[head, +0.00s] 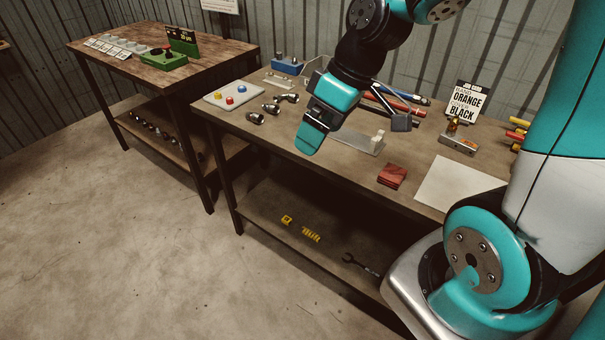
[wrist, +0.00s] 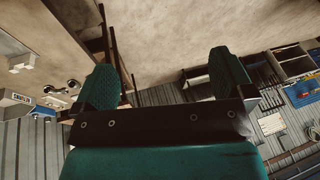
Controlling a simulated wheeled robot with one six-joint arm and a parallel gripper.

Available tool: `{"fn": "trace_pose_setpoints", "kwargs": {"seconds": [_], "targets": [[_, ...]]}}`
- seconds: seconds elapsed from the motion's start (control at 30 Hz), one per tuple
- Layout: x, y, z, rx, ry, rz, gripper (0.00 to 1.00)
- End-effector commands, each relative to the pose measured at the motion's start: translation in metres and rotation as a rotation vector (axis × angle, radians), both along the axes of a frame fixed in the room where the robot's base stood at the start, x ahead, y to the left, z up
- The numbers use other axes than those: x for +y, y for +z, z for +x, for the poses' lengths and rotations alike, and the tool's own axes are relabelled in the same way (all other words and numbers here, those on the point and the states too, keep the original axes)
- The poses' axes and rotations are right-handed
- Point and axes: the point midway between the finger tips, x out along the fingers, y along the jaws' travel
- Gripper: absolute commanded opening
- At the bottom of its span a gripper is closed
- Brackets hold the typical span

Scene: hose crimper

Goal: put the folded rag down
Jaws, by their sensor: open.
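The folded rag (head: 392,175) is a small red cloth square lying flat near the front edge of the workbench (head: 310,168), just left of a pale sheet. My gripper (head: 308,138) is raised over the front edge of the bench, left of the rag and apart from it. In the wrist view its two green fingers (wrist: 165,85) stand wide apart with nothing between them. The rag does not show in the wrist view.
A white sheet (head: 455,185) lies right of the rag. A grey plate with a pale upright piece (head: 376,138) stands behind it. A sign (head: 466,102) stands at the back right.

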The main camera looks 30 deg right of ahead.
Motion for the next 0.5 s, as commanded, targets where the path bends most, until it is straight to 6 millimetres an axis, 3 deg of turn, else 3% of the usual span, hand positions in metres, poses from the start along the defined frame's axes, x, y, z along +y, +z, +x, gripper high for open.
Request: {"fn": "trace_pose_setpoints", "kwargs": {"seconds": [0.03,0.1,0.2,0.33,0.5], "targets": [[0.033,0.013,-0.020,0.014,0.044,0.004,0.99],[0.066,0.026,-0.048,0.050,0.070,0.009,0.99],[0.095,0.038,-0.086,0.090,0.097,0.009,0.99],[0.112,0.045,-0.115,0.122,0.111,0.005,0.99],[0.116,0.047,-0.125,0.135,0.110,0.003,0.99]]}}
